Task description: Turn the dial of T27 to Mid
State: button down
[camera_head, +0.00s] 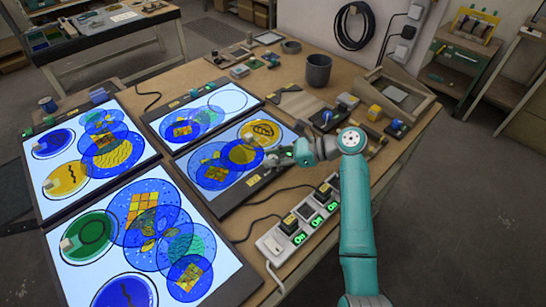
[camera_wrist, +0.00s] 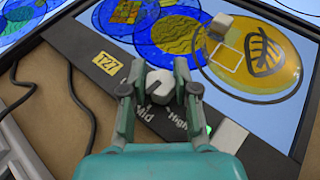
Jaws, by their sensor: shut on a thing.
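The T27 light panel (camera_head: 232,205) lies on the bench, with round painted glass discs on its lit face. Its yellow T27 label (camera_wrist: 107,63) is on the dark front edge in the wrist view. Beside the label is a grey dial (camera_wrist: 158,92), with the words Mid and High readable near it; another mark is partly hidden. My gripper (camera_wrist: 158,88) is over this edge, its two fingers closed on either side of the dial. In the head view my gripper (camera_head: 274,158) is at the panel's right edge. I cannot clearly tell which mark the dial points to.
A grey block (camera_wrist: 230,135) with a green light sits on the same edge. A power strip (camera_head: 300,225) with green On displays lies right of the panel. Other light panels (camera_head: 65,165) stand to the left. A dark cup (camera_head: 318,70) stands further back.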

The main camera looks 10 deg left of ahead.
jog(key=shift+n+g, duration=0.6)
jog(key=shift+g, duration=0.1)
jog(key=c, duration=0.9)
grip_release()
jog(key=shift+o, duration=0.2)
jog(key=shift+g, duration=0.3)
jog(key=v, duration=1.2)
jog(key=shift+r, duration=0.1)
